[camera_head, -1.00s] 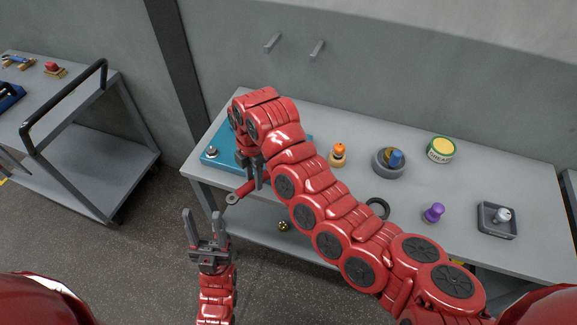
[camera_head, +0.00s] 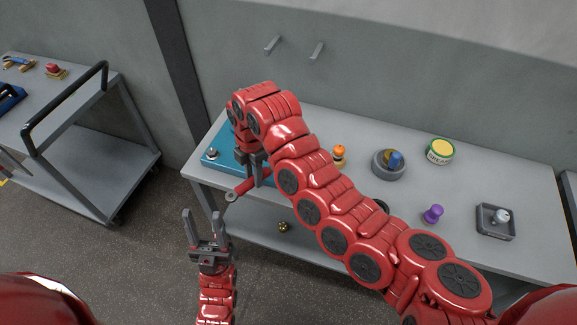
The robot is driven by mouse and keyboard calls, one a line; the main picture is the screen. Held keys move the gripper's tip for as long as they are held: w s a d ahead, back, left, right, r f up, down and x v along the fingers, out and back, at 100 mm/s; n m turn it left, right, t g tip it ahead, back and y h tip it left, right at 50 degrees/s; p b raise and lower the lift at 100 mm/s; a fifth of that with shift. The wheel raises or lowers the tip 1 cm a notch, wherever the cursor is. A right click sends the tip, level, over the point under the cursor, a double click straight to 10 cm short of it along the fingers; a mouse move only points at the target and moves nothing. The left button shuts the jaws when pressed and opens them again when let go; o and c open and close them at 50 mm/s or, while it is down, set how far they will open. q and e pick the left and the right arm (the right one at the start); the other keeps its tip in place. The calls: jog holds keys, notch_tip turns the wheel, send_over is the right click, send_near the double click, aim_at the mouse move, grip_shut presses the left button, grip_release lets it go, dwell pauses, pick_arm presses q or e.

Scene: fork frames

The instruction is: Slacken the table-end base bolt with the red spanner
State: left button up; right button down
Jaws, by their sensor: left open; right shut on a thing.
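A teal base (camera_head: 226,155) lies on the left end of the grey table (camera_head: 300,118), partly hidden by my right arm. A silver bolt (camera_head: 212,153) stands at its left, table-end corner. My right gripper (camera_head: 256,178) points down over the table's front edge and is shut on the red spanner (camera_head: 243,187). The spanner's grey ring end (camera_head: 231,197) sticks out to the left, in front of the table edge and apart from the bolt. My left gripper (camera_head: 204,222) is open and empty, pointing up in front of the table.
On the table stand an orange-topped piece (camera_head: 339,152), a grey round holder (camera_head: 388,168) with a blue-topped part, a grease tin (camera_head: 440,150), a purple knob (camera_head: 433,214) and a grey tray (camera_head: 494,232). A cart (camera_head: 75,135) stands at left. A small brassy part (camera_head: 283,227) lies on the lower shelf.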

jog(key=shift+r+p, duration=1.55)
jog(key=shift+r, duration=1.3)
jog(key=shift+s+a+r+p, duration=0.4)
jog(key=shift+s+a+r, duration=0.35)
jog(key=shift+s+a, duration=0.15)
jog(key=shift+s+a+r+p, duration=0.35)
jog(key=shift+s+a+r, duration=0.4)
jog(key=shift+s+a, duration=0.15)
jog(key=shift+w, duration=0.1)
